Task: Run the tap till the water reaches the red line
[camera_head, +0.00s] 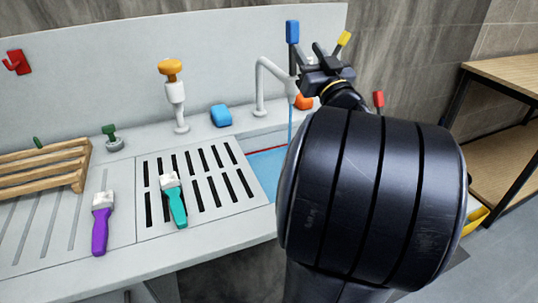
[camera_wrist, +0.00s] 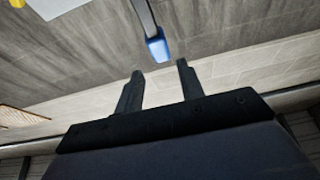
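The white tap (camera_head: 262,85) arches over the sink, and a thin blue stream (camera_head: 290,122) runs down from its spout. Blue water (camera_head: 266,172) stands in the basin, its visible edge close below the red line (camera_head: 262,151) on the back wall; the exact gap is hard to judge. A blue-tipped lever (camera_head: 292,32) stands up behind the spout. My gripper (camera_head: 326,52) is beside it, to its right. In the wrist view the fingers (camera_wrist: 160,72) are apart and empty, with the blue tip (camera_wrist: 156,48) just beyond them. My arm hides the basin's right part.
A yellow-tipped lever (camera_head: 344,38) and a red-tipped one (camera_head: 378,98) are close to my gripper. A blue sponge (camera_head: 221,115) and an orange-topped dispenser (camera_head: 173,95) stand left of the tap. Purple (camera_head: 101,225) and teal (camera_head: 174,203) brushes lie on the counter. A wooden rack (camera_head: 40,165) is far left.

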